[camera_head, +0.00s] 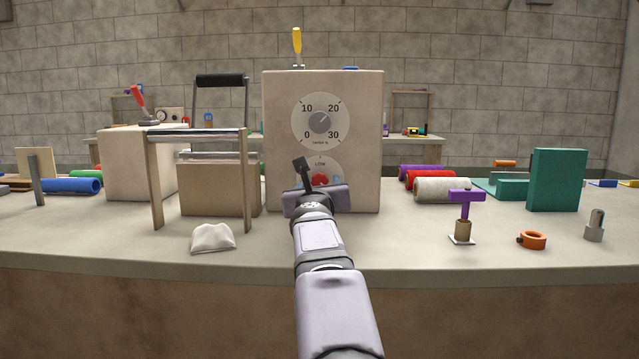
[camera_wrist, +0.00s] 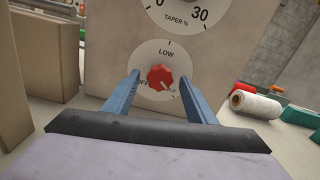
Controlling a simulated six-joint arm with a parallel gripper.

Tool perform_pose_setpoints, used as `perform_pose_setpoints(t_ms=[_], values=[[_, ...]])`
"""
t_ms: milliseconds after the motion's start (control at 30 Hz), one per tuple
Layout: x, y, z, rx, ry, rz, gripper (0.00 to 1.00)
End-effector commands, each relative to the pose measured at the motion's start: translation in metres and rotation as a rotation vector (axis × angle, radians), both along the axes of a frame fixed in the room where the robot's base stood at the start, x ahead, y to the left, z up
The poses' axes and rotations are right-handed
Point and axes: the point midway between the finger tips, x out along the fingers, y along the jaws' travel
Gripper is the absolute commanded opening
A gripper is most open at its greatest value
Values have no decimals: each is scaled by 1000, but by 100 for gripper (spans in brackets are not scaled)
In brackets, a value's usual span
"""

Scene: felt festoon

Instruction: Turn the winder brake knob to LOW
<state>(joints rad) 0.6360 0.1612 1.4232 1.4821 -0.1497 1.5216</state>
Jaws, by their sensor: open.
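The winder brake knob (camera_wrist: 160,77) is red and lobed, on a round white dial (camera_wrist: 168,53) low on the front of a beige box (camera_head: 355,145). LOW is printed at the top of the dial; other lettering lies lower and is partly hidden. A white mark on the knob points to the lower right, not at LOW. In the head view the knob (camera_head: 320,180) shows just above my gripper. My gripper (camera_wrist: 158,82) is open, its two blue fingers on either side of the knob. I cannot tell whether they touch it.
A taper dial (camera_head: 319,121) with a grey knob sits above the brake dial. A wooden frame with a metal bar (camera_head: 195,135) stands to the left. Felt rolls (camera_head: 443,189), a purple-topped clamp (camera_head: 465,205) and a green block (camera_head: 556,180) stand to the right.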

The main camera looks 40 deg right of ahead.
Motion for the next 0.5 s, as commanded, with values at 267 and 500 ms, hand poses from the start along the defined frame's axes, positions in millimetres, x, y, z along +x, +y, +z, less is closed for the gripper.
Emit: perform_pose_setpoints(t_ms=[267,500], values=[[6,-6,0,0,0,0,51],[6,-6,0,0,0,0,37]])
